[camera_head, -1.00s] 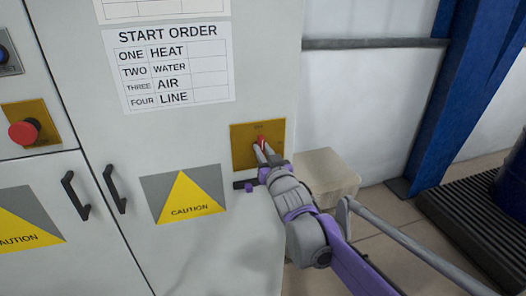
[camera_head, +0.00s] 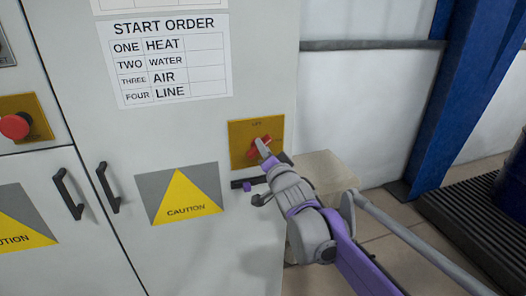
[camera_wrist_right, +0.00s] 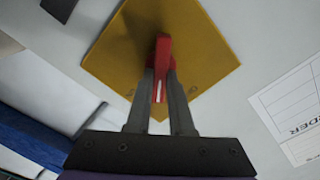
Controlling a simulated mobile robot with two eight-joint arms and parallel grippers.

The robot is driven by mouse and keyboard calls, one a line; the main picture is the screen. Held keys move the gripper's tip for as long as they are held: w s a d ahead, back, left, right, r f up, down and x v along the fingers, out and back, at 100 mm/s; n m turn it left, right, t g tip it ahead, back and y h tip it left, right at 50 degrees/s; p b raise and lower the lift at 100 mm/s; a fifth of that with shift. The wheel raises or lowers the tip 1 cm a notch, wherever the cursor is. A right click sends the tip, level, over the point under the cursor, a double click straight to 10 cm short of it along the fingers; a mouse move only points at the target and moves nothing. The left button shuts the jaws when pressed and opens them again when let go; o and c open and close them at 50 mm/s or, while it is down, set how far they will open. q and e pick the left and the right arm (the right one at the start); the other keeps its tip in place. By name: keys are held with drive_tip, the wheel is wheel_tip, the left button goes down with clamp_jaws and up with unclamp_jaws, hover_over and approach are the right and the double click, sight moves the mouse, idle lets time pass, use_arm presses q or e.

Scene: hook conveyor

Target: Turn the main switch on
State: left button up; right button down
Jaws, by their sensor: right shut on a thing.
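The main switch has a red handle (camera_head: 259,146) on a yellow square plate (camera_head: 239,131) on the grey cabinet front. In the head view the handle sits slanted on the plate. My right gripper (camera_head: 266,152) reaches it from the lower right. In the right wrist view the gripper (camera_wrist_right: 160,88) is shut on the red handle (camera_wrist_right: 163,52), one finger on each side, with the yellow plate (camera_wrist_right: 205,45) behind. The fingers hide part of the handle. My left gripper is not in view.
A red push button (camera_head: 15,126) and black door handles (camera_head: 108,187) stick out at the left. A START ORDER sheet (camera_head: 165,60) is above the switch. A beige box (camera_head: 325,172) stands right of the cabinet, with a blue column (camera_head: 440,110) beyond.

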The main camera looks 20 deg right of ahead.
drive_tip(key=shift+d+f+m+b, duration=0.15)
drive_tip(key=shift+m+b, duration=0.3)
drive_tip(key=shift+m, duration=1.45)
drive_tip(key=shift+a+f+m+b, duration=0.1)
drive_tip(key=shift+m+b, duration=0.35)
drive_tip(key=shift+m, duration=1.45)
drive_tip(key=c, duration=0.8)
unclamp_jaws()
drive_tip(key=shift+s, duration=0.1)
drive_tip(key=s, duration=1)
drive_tip(key=shift+s+d, duration=0.2)
drive_tip(key=shift+s, duration=0.15)
